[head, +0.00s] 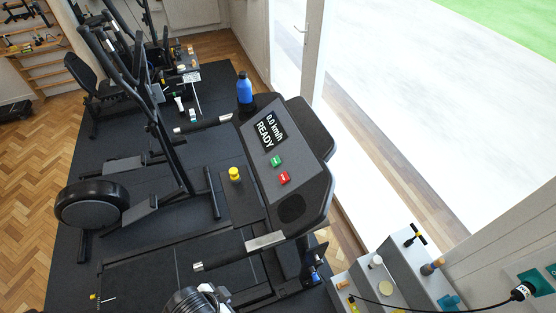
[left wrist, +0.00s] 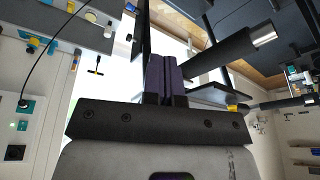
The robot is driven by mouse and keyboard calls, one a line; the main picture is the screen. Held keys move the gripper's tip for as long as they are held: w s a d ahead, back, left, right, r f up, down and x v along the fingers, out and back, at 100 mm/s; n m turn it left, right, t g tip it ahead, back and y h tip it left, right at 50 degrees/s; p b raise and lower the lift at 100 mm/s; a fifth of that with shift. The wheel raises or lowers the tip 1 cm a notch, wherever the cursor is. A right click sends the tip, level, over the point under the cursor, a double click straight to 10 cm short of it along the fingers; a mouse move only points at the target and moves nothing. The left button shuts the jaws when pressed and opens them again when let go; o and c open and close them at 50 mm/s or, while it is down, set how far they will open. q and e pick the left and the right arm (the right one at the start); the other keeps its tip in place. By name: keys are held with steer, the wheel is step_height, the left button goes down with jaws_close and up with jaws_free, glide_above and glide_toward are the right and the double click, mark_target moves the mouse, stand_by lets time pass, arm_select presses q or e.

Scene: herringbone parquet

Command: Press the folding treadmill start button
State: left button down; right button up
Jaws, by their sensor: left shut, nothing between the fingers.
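The treadmill console (head: 300,160) stands in the middle of the head view, its display (head: 268,131) reading "0.0 km/h READY". Below the display are a green button (head: 276,161) and a red button (head: 284,178), both unobstructed. My left gripper (left wrist: 165,62) is shut and empty in the left wrist view, its dark fingers side by side. A treadmill handlebar (left wrist: 225,52) is beside them to the right in that view. The button faces cannot be made out there. A part of my arm shows at the head view's bottom edge, apart from the console. My right gripper is not in view.
A blue bottle (head: 244,88) stands at the console's far left end. A yellow knob (head: 234,174) is on the treadmill in front. An elliptical trainer (head: 92,204) stands left. A grey stepped shelf (head: 398,262) with small items and a black cable are at right.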

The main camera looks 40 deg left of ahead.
mark_target(276, 161)
arm_select(q)
steer(key=w+a+m+t, duration=0.1)
steer(key=w, duration=0.6)
steer(key=w+a+f+m+t+h, duration=0.1)
steer(key=w+t, duration=0.1)
steer(key=w, duration=0.6)
steer(key=w+a+m+t+h, duration=0.1)
steer(key=w+m+t, duration=0.1)
steer(key=w, duration=0.5)
steer(key=shift+w+a+f, duration=0.1)
steer(key=shift+w+f, duration=0.1)
steer(key=shift+f, duration=0.1)
steer(key=w+a+r+t, duration=0.3)
steer(key=w+a+r, duration=0.3)
steer(key=w+a, duration=0.2)
steer(key=w+a+r+m+t, duration=0.1)
steer(key=w+a+r+t, duration=0.2)
steer(key=w+a+r, duration=0.3)
steer(key=w+a, duration=0.2)
steer(key=w, duration=0.2)
steer(key=shift+a+b, duration=0.25)
steer(key=shift+b, duration=0.05)
